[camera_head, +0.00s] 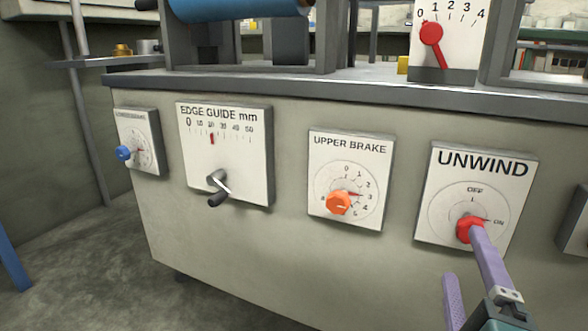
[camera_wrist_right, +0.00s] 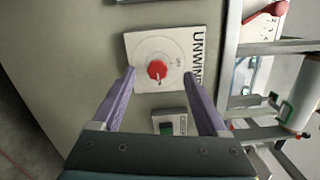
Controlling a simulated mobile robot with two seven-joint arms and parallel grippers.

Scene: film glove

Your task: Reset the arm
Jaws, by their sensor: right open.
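My right gripper (camera_head: 462,252) is open, with its purple fingers in front of the UNWIND panel (camera_head: 430,233). The panel's red knob (camera_head: 468,232) seems to point toward ON and is partly covered by a fingertip in the head view. In the right wrist view the same red knob (camera_wrist_right: 157,70) shows between the open fingers (camera_wrist_right: 159,74), with gaps on both sides. Nothing is held. How far the fingertips are from the panel face I cannot tell. My left gripper is not in view.
The cabinet front also carries an UPPER BRAKE panel with an orange knob (camera_head: 338,203), an EDGE GUIDE panel with a crank (camera_head: 216,187), and a blue-knobbed panel (camera_head: 124,153). A red-pointer dial (camera_head: 431,34) stands above. A green switch (camera_wrist_right: 166,128) sits beside the UNWIND panel.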

